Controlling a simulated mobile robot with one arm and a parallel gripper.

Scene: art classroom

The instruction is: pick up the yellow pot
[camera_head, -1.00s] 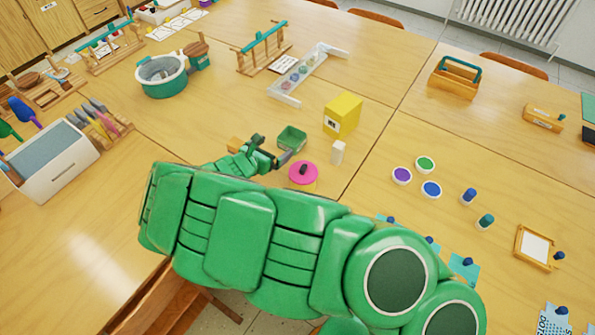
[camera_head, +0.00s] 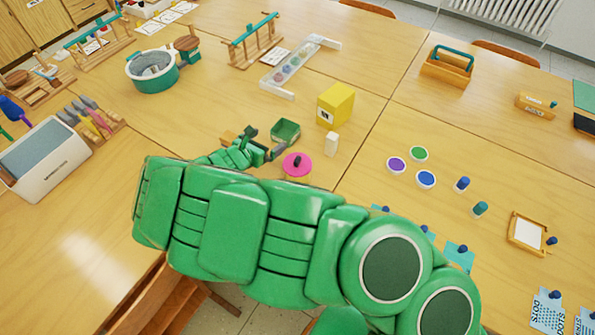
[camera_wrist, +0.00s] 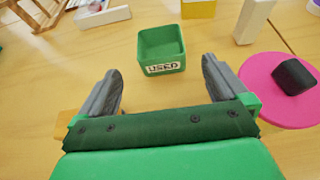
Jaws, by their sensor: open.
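No plainly yellow pot shows now. The pink lid (camera_wrist: 282,92) is also at the right of the wrist view, outside the right finger. My gripper (camera_head: 266,142) is open and empty, low over the table. In the wrist view its fingers (camera_wrist: 160,70) are spread apart, pointing towards a small open green bin labelled USED (camera_wrist: 162,50). The bin (camera_head: 285,131) stands just beyond the fingertips.
A yellow box (camera_head: 335,106) and a white block (camera_head: 331,144) stand beyond the lid. A wooden piece (camera_wrist: 66,124) is by the left finger. Paint pots, purple (camera_head: 396,165), green and blue, lie to the right. A teal-and-grey tub (camera_head: 152,72) is far left.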

